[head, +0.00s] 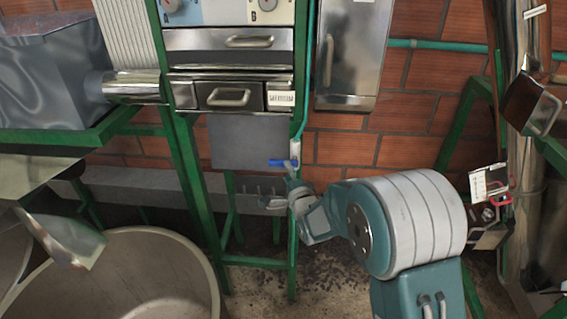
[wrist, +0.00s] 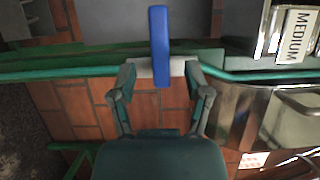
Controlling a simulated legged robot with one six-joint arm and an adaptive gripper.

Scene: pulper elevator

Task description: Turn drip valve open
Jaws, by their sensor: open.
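The drip valve has a blue lever handle (head: 283,162) on a green pipe below the drawer panel. In the head view the lever lies roughly level, across the upright pipe. In the wrist view the blue handle (wrist: 160,45) stands lengthwise in front of the pale valve body (wrist: 144,68). My gripper (head: 285,190) is just below the handle in the head view. In the wrist view my gripper (wrist: 160,78) is open, with one finger on each side of the handle's lower end. Whether either finger touches it, I cannot tell.
A green frame (head: 206,195) stands left of the valve. Above are metal drawers (head: 228,95) with a MEDIUM label (head: 281,98). A large round tub (head: 140,240) is at lower left. A brick wall (head: 345,150) is behind. A steel column (head: 525,190) stands at right.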

